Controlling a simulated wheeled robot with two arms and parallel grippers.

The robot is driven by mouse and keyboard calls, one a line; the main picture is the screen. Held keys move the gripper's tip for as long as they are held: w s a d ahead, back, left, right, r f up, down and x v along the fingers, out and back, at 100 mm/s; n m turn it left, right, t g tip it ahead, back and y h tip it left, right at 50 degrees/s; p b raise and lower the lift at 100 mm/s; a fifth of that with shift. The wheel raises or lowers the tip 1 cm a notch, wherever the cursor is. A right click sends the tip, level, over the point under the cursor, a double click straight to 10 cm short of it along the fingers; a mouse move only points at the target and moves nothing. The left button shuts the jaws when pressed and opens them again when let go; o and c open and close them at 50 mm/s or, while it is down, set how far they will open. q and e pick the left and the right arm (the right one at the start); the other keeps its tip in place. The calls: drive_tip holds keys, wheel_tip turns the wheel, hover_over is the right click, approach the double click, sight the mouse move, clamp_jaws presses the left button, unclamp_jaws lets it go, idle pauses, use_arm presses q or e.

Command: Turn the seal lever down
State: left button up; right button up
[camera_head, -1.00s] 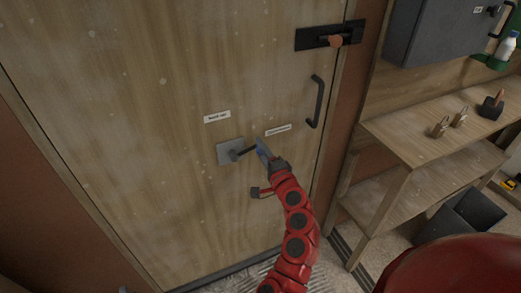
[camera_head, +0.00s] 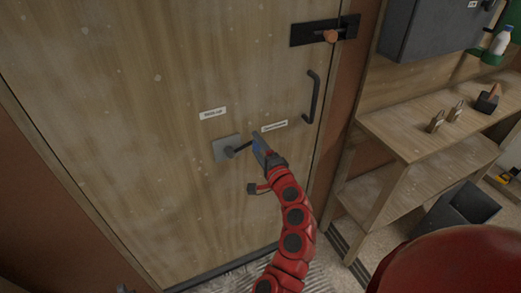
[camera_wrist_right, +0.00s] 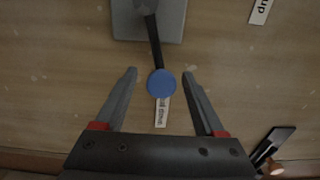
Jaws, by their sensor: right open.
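The seal lever (camera_head: 241,148) is a dark rod on a grey square plate (camera_head: 219,149) fixed to a wooden door. It points right and slightly up in the head view. In the right wrist view the lever (camera_wrist_right: 154,42) ends in a blue round knob (camera_wrist_right: 161,83), and its grey plate (camera_wrist_right: 175,22) is at the top. My right gripper (camera_head: 259,149) is at the lever's end. In the right wrist view the gripper (camera_wrist_right: 159,72) is open, with one finger on each side of the knob and a gap to both.
The door has two white labels (camera_head: 213,113), (camera_head: 275,125), a dark handle (camera_head: 314,97) and a black bolt with an orange knob (camera_head: 329,36). A wooden shelf (camera_head: 405,130) with several small objects and a dark bin (camera_head: 460,207) stand at the right.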

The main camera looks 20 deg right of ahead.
drive_tip(key=s+p, duration=0.4)
drive_tip(key=s, duration=1.3)
drive_tip(key=shift+s+d+p, duration=0.25)
drive_tip(key=shift+d+p, duration=0.05)
drive_tip(key=shift+p, duration=0.05)
